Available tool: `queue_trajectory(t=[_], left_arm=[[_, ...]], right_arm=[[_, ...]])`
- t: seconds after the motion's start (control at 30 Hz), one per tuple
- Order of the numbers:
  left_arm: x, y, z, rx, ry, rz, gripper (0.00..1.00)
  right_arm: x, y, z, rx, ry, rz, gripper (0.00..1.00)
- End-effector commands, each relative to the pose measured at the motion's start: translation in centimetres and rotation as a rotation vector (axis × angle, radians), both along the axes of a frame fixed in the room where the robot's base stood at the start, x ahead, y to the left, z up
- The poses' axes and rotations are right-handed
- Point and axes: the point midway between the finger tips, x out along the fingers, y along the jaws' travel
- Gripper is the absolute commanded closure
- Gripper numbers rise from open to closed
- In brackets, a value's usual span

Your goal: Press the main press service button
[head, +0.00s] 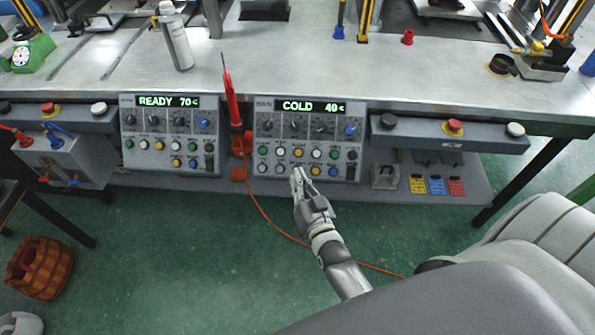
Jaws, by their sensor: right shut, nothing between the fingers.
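Two grey control boxes hang under the front edge of the metal bench (300,60). The left control box (172,135) shows "READY 70" in green. The right control box (308,138) shows "COLD 40". Each has knobs and rows of small coloured buttons; their labels are too small to read. My right gripper (297,174) is shut and empty, its tips pointing up at the lower edge of the right control box, close to its bottom row of buttons. I cannot tell whether it touches. My left gripper is not in view.
A red pen-like tool (231,95) stands in an orange holder between the boxes, its orange cable (262,212) trailing over the green floor. A button bar (448,132) with black, red and white buttons is at the right. A spray can (176,38) stands on the bench.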

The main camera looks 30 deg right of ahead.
Motion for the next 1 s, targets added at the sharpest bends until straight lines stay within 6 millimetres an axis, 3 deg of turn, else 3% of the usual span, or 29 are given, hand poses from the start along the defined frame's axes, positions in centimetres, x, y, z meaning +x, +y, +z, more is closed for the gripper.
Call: queue_trajectory(t=[0.27,0.73,1.0], left_arm=[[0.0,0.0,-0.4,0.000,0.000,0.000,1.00],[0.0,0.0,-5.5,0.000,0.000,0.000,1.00],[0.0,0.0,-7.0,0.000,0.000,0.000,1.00]], right_arm=[[0.2,-0.1,-0.4,-0.001,0.002,0.001,1.00],[3.8,-2.2,-4.3,-0.002,0.001,0.001,1.00],[5.4,-3.3,-5.6,-0.002,0.003,0.002,1.00]])
